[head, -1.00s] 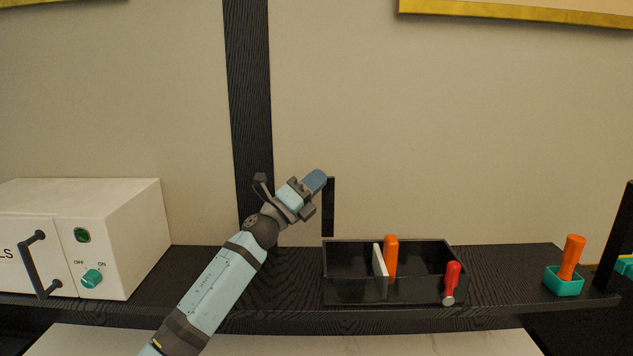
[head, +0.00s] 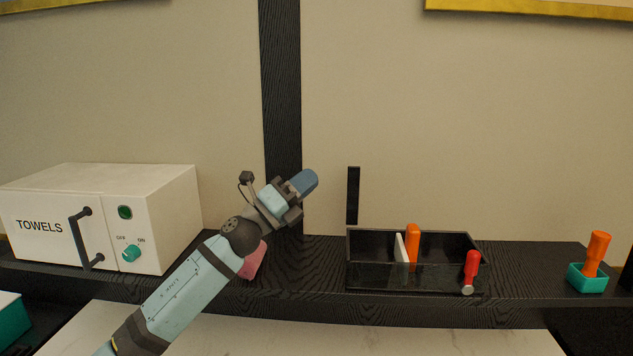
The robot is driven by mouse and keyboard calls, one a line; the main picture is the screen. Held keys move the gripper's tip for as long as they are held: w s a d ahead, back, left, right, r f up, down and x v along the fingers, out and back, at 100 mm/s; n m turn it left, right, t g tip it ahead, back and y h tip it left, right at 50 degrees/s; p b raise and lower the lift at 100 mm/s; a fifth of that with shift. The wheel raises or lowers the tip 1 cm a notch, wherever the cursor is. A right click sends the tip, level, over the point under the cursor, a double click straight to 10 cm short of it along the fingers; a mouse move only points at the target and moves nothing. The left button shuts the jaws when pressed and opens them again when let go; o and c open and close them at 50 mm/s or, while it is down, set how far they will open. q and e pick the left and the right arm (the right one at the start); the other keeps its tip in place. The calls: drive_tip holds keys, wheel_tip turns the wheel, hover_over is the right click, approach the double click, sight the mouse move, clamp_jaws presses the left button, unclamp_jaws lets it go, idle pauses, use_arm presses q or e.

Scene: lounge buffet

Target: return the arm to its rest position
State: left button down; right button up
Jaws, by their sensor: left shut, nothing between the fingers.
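My left arm reaches up from the bottom left of the head view. My left gripper (head: 304,183) is at its upper end, in front of the wall and above the black shelf. Its blue fingers are shut with nothing between them. It is apart from the objects on the shelf. My right gripper is not in view.
A white TOWELS box (head: 60,205) stands on the shelf at left. A red-pink object (head: 252,262) is partly hidden behind my arm. A teal holder (head: 588,279) with an orange handle (head: 598,252) stands at right.

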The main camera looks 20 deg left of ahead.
use_arm(q)
drive_tip(key=shift+w+a+f, duration=0.15)
drive_tip(key=s+a+f+n+g+y, duration=0.1)
drive_tip(key=s+f+n+y, duration=0.5)
drive_tip(key=f+n, duration=0.35)
drive_tip(key=s+a+f+n+g+y, duration=0.1)
drive_tip(key=s+f+n+g+y, duration=0.1)
drive_tip(key=s+f+n+y, duration=0.5)
drive_tip(key=s+a+f+n+g+y, duration=0.1)
drive_tip(key=s+f+n+y, duration=0.3)
drive_tip(key=f+n, duration=0.65)
drive_tip(key=s+d+f+n+g+h, duration=0.15)
drive_tip(key=s+f+g, duration=0.45)
drive_tip(key=s, duration=0.6)
drive_tip(key=s+d+f+n+g, duration=0.1)
drive_tip(key=s+f+n+g, duration=0.35)
drive_tip(key=s, duration=0.85)
drive_tip(key=w+d+f+m+t+h+p, duration=0.2)
drive_tip(key=w+d+f+t+p, duration=0.3)
drive_tip(key=f, duration=0.5)
drive_tip(key=shift+w+d+f+m+t+h, duration=0.35)
drive_tip(key=shift+w+d+t+h, duration=0.25)
drive_tip(key=shift+d+t, duration=0.35)
